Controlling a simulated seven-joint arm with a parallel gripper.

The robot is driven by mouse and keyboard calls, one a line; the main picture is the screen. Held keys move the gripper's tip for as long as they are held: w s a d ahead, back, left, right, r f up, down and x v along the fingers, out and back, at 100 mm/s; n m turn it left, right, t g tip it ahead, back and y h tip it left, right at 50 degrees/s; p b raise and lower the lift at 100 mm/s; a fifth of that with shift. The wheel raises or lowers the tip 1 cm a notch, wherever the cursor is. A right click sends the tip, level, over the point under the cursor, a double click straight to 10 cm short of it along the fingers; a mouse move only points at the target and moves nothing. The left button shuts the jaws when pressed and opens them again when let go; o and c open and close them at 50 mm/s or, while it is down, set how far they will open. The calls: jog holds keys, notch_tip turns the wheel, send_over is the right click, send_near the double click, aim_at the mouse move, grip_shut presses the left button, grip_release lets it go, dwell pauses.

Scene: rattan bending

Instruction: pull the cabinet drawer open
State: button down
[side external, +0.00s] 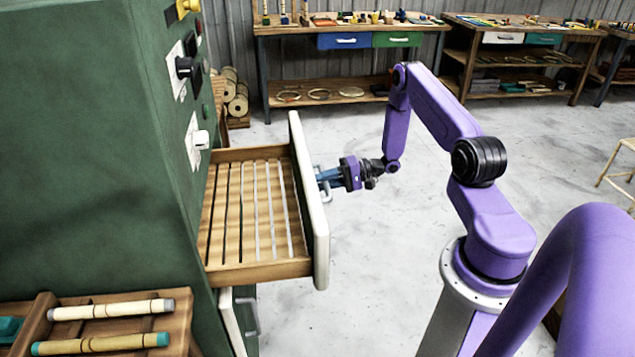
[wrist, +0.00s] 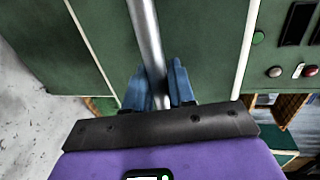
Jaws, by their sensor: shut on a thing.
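The cabinet (side external: 95,150) is a tall green unit at the left of the side view. Its drawer (side external: 262,265) stands pulled out, showing a slatted wooden inside that looks empty and a pale front panel (side external: 312,215). My gripper (side external: 322,177) is at the outer face of that panel, with its blue fingers at the handle. In the wrist view the fingers (wrist: 159,88) lie on both sides of a grey metal bar handle (wrist: 146,35) and are shut on it. The panel's edge hides part of the handle in the side view.
A lower drawer with a handle (side external: 251,312) sits below the open one. A wooden rack (side external: 110,325) with rods is at the lower left. Workbenches (side external: 350,28) line the back wall. The floor (side external: 375,260) between the drawer and my arm is clear.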

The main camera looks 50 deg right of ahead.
jog(key=c, duration=1.1)
grip_release()
jog(key=v, duration=1.7)
jog(key=shift+s+d, duration=0.2)
